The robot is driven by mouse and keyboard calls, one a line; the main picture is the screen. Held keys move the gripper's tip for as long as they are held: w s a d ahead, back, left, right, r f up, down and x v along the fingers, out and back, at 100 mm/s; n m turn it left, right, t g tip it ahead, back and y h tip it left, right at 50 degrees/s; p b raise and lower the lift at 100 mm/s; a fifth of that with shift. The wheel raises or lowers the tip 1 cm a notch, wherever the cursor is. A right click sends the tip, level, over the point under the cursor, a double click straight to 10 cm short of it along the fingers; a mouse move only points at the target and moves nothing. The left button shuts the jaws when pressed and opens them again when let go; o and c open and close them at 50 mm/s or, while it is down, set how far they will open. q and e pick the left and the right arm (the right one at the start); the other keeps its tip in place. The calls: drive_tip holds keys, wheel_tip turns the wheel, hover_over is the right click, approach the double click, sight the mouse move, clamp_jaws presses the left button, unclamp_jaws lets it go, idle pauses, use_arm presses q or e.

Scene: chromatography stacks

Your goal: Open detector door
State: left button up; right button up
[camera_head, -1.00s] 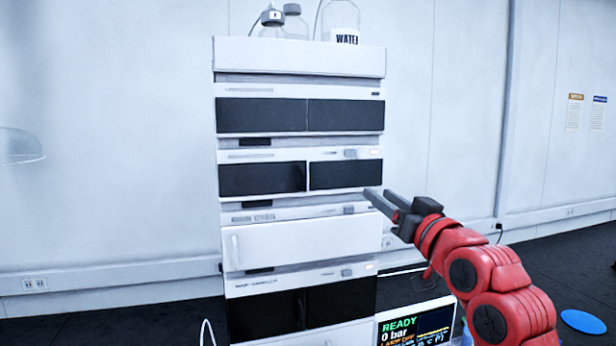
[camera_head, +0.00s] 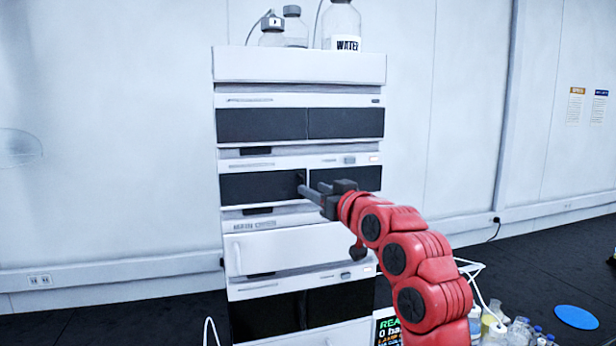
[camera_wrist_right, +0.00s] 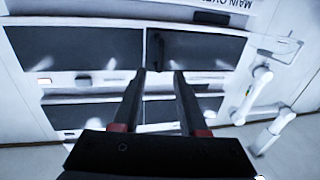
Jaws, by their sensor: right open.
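The white instrument stack (camera_head: 298,66) stands ahead. Its module above the one lettered MAIN OVEN has a dark left door (camera_head: 250,187) and a dark right door (camera_head: 362,178). A small dark handle sits at the left door's inner edge; it shows in the right wrist view (camera_wrist_right: 158,46), which is upside down. No label reading detector is legible. My right gripper (camera_head: 304,190) is open in front of that handle, fingers pointing at the module. In the wrist view its fingertips (camera_wrist_right: 160,72) lie just short of the handle, nothing between them. My left gripper is out of view.
Bottles, one labelled WATER (camera_head: 342,28), stand on top of the stack. A white oven door (camera_head: 280,248) is below the dark doors. A display screen (camera_head: 386,330) and several small bottles (camera_head: 520,330) are low at the right, partly behind my right arm.

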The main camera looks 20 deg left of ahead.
drive_tip(key=shift+p+x, duration=0.6)
drive_tip(key=shift+x, duration=1.35)
clamp_jaws()
